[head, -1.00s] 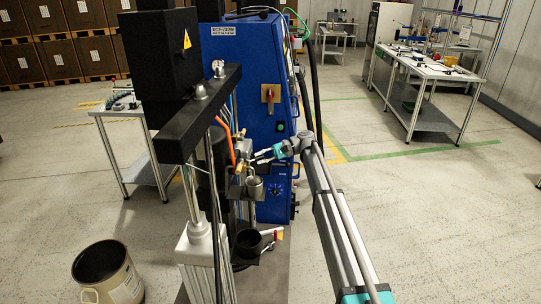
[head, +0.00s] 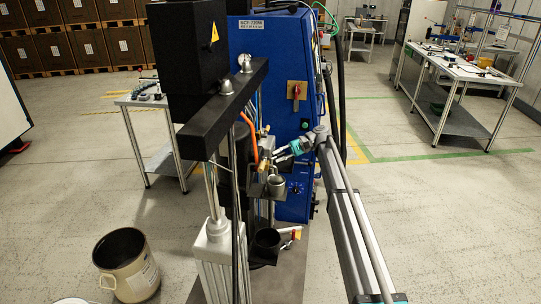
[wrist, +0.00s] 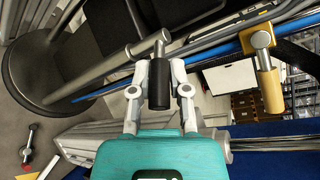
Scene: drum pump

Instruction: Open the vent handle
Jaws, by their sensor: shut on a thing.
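In the wrist view, the vent handle (wrist: 159,84) appears as a dark cylindrical grip on a short metal stem. My gripper (wrist: 160,70) has its two grey fingers on either side of this grip and is shut on it. In the head view, my gripper (head: 278,154) reaches in from the right to the brass fittings (head: 264,165) on the pump, in front of the blue cabinet. The handle is too small there to make out clearly.
The blue cabinet (head: 272,100) stands right behind the pump. A black crossbeam (head: 226,108) on metal columns rises at its left. A small cup (head: 276,186) sits below the fittings. A beige drum (head: 127,266) stands on the floor at left. Floor on the right is open.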

